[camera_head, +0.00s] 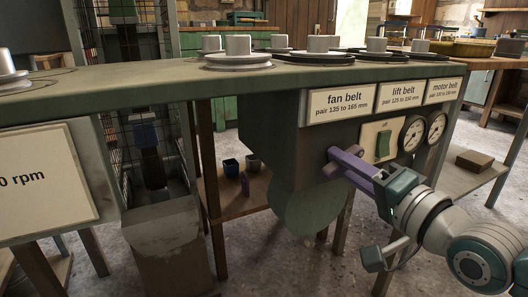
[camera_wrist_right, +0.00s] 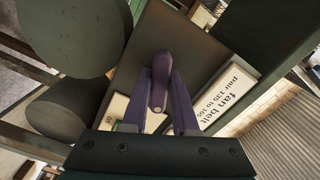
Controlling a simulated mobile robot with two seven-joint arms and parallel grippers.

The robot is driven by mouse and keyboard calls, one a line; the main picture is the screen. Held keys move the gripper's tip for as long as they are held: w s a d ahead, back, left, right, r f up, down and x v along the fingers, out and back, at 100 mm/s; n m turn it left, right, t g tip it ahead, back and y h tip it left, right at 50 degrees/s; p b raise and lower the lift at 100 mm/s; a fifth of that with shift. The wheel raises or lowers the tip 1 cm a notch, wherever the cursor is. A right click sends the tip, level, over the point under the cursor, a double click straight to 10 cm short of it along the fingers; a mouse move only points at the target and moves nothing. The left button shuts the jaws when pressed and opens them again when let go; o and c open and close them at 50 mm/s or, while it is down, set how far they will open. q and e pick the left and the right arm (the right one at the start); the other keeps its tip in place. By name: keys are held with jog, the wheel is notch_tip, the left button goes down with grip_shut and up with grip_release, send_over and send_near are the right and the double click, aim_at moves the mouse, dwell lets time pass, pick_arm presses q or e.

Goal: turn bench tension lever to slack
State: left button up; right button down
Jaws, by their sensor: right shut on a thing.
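The bench tension lever is a dull purple, round-ended handle on the front of the dark box under the bench, left of the switch panel. In the right wrist view the lever (camera_wrist_right: 159,82) stands between my two purple fingers. My right gripper (camera_wrist_right: 160,92) is shut on it, with a finger on each side. In the head view my right gripper (camera_head: 347,164) reaches in from the lower right, and its fingers partly hide the lever. The lever's pivot is hard to make out. My left gripper is not in view.
The bench top (camera_head: 170,92) carries several grey pulleys on discs. A fan belt label (camera_head: 341,102), a green switch (camera_head: 384,144) and gauges (camera_head: 413,135) are close to the right gripper. A round dark wheel (camera_head: 309,207) hangs below the box. An rpm sign (camera_head: 40,180) is at left.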

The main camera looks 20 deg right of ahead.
jog(key=n+p, duration=0.2)
jog(key=n, duration=0.4)
jog(key=n+p, duration=0.1)
jog(key=n, duration=0.3)
jog(key=shift+d+n, duration=0.1)
jog(key=shift+n, duration=1.3)
jog(key=c, duration=0.7)
grip_release()
